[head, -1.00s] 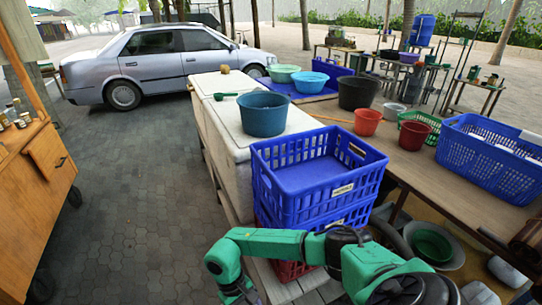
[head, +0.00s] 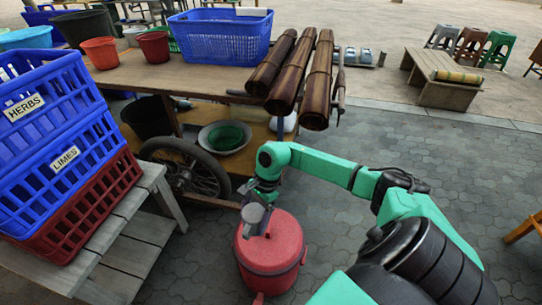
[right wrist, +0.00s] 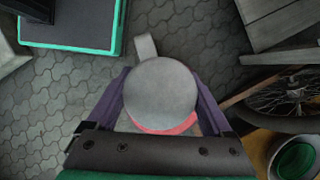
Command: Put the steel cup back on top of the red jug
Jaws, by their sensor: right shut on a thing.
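The red jug (head: 270,262) stands on the paved ground below the right arm, with a round red lid. My right gripper (head: 262,196) is shut on the grey steel cup (head: 253,213), which overlaps the left, far part of the lid in the head view. In the right wrist view the cup's round grey face (right wrist: 160,95) sits between the fingers, its handle pointing away. A sliver of the red jug (right wrist: 168,129) shows beneath it. I cannot tell whether the cup touches the lid. My left gripper is not in view.
Blue and red crates (head: 62,150) are stacked on a grey wooden bench (head: 110,250) at left. A wooden cart (head: 150,75) with a wheel (head: 185,170) stands behind the jug, with brown rolls (head: 300,75) on top. Paving at right is mostly clear.

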